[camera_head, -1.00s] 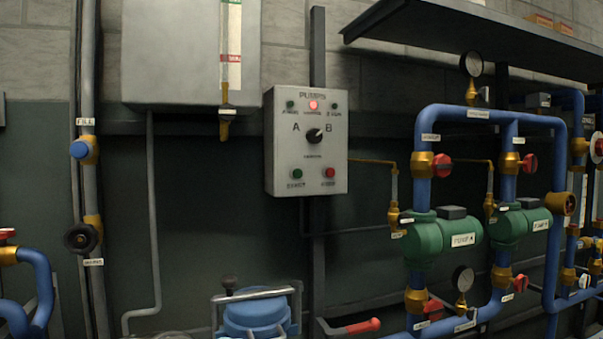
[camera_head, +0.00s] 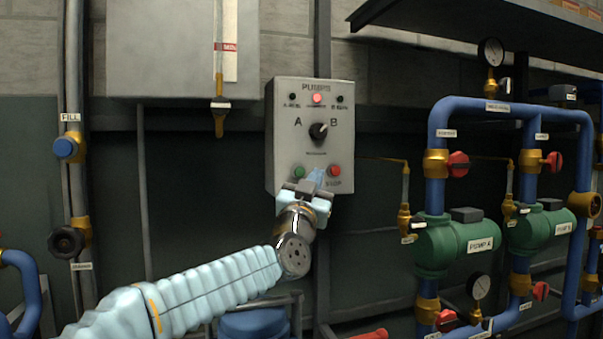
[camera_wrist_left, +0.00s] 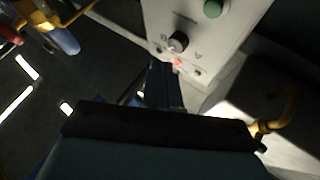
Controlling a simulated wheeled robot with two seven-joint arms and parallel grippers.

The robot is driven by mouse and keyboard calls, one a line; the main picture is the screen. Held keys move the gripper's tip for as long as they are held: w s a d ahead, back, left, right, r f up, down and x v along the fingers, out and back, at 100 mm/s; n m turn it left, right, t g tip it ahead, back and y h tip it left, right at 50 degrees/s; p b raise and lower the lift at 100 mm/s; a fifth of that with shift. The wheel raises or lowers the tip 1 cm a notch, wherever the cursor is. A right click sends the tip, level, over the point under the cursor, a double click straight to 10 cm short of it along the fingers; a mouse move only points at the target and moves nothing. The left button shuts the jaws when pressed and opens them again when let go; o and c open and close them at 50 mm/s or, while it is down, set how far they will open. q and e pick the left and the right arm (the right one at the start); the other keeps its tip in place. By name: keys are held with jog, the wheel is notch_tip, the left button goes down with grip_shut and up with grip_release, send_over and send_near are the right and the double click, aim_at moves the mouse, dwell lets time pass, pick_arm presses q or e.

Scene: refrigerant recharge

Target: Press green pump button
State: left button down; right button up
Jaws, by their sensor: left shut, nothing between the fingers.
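The grey pump control box (camera_head: 285,135) hangs on the wall with a selector knob (camera_head: 318,131) in its middle. The green button (camera_head: 299,172) is at its lower left and the red button (camera_head: 335,171) at its lower right. My left gripper (camera_head: 317,176) is shut and empty in front of the box's lower edge, its tips appearing between the two buttons; contact cannot be told. In the left wrist view the box is upside down, with the green button (camera_wrist_left: 213,8) at the top edge and the gripper finger (camera_wrist_left: 162,85) below the knob (camera_wrist_left: 178,41). My right gripper is out of view.
A lit red lamp (camera_head: 317,98) is at the top of the box. Blue pipes (camera_head: 438,145) with green pumps (camera_head: 460,243) stand at the right. A grey tank (camera_head: 160,50) hangs at the upper left, with a gauge tube (camera_head: 219,60) before it.

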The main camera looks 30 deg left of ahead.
aim_at(300, 176)
pick_arm(q)
jog(key=shift+w+a+p, duration=0.35)
jog(key=shift+w+a, duration=1.1)
jog(key=shift+a, duration=0.25)
jog(key=shift+w+a+p, duration=0.3)
jog(key=shift+w+a, duration=1.15)
jog(key=shift+a, duration=0.2)
jog(key=shift+w+a, duration=0.25)
jog(key=shift+a, duration=0.1)
jog(key=shift+w+a, duration=0.3)
jog(key=shift+a, duration=0.05)
dwell(0.6)
dwell(0.4)
jog(key=shift+s+d+b, duration=0.55)
jog(key=shift+d+b, duration=0.1)
jog(key=shift+d, duration=0.05)
